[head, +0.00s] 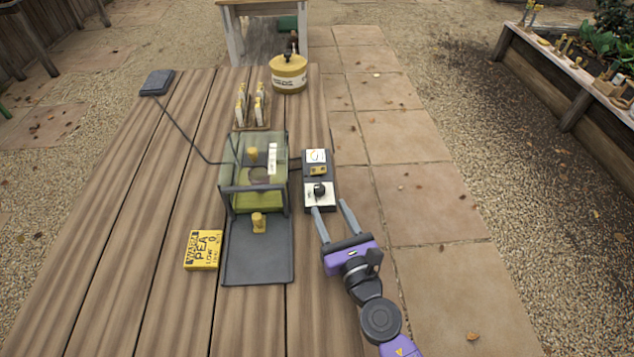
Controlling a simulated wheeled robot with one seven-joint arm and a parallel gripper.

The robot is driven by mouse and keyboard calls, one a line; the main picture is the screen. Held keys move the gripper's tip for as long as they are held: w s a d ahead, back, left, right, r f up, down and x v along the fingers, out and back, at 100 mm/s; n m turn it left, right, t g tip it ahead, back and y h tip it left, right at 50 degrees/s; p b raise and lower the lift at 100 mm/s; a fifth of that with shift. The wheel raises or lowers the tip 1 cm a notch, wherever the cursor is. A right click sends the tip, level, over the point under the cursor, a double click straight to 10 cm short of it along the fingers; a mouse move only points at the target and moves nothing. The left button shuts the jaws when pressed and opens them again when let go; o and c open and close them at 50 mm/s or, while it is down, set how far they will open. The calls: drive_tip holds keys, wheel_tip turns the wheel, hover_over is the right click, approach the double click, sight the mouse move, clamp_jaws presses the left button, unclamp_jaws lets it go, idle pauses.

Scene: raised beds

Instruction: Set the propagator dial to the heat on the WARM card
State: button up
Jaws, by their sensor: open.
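The propagator (253,172) is a clear-sided box with a green base and dark frame, standing on the wooden table. Its control box (318,168) is dark and stands just right of it, with a white gauge face at the far end. The black dial (319,190) sits on a white plate at the near end; its setting is too small to read. The yellow card (203,250) lies left of the dark tray. Its top line looks like WARM, with PEA and LOW below; the rest is unclear. My gripper (330,206) is open and empty, its fingertips just nearer than the dial.
A dark tray (258,262) with a yellow knob lies before the propagator. Behind it stand a rack of labelled packets (250,104) and a yellow canister (289,75). A cable runs to a dark pad (157,83). The table's left side is mostly clear.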

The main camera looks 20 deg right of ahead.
sight(322, 193)
drive_tip(key=shift+w+r, duration=0.1)
drive_tip(key=shift+w, duration=0.5)
drive_tip(key=w, duration=0.6)
drive_tip(key=shift+w+d, duration=0.2)
drive_tip(key=shift+w, duration=0.2)
clamp_jaws()
